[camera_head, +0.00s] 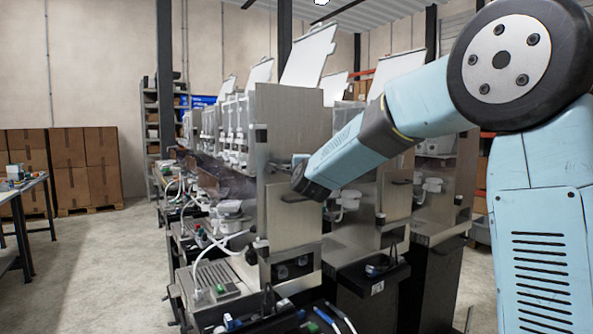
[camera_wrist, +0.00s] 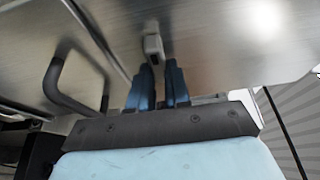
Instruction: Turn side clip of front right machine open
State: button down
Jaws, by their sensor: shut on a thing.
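The side clip (camera_wrist: 153,46) is a small light grey piece with a dark slot, at the edge of a brushed-metal panel in the wrist view. My gripper (camera_wrist: 158,75) has its two blue fingers at the clip, one on each side of its lower end, and is shut on it. In the head view my arm reaches the steel side panel of the nearest machine (camera_head: 282,112). There the fingers and the clip are mostly hidden by my wrist, so the clip's angle cannot be read.
A dark bar handle (camera_wrist: 62,82) stands out from the panel left of my fingers. Cables and a dark tray (camera_head: 375,276) jut out low by the machines. A table (camera_head: 28,184) stands at the far left by cardboard boxes (camera_head: 85,165). The floor between is clear.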

jog(key=shift+w+d+f, duration=0.15)
jog(key=shift+d+f, duration=0.05)
jog(key=shift+d, duration=0.1)
jog(key=c, duration=1.3)
grip_release()
jog(key=shift+o, duration=1.1)
jog(key=shift+a+r, duration=0.1)
jog(key=shift+a, duration=0.05)
jog(key=v, duration=1.4)
jog(key=shift+a, duration=0.15)
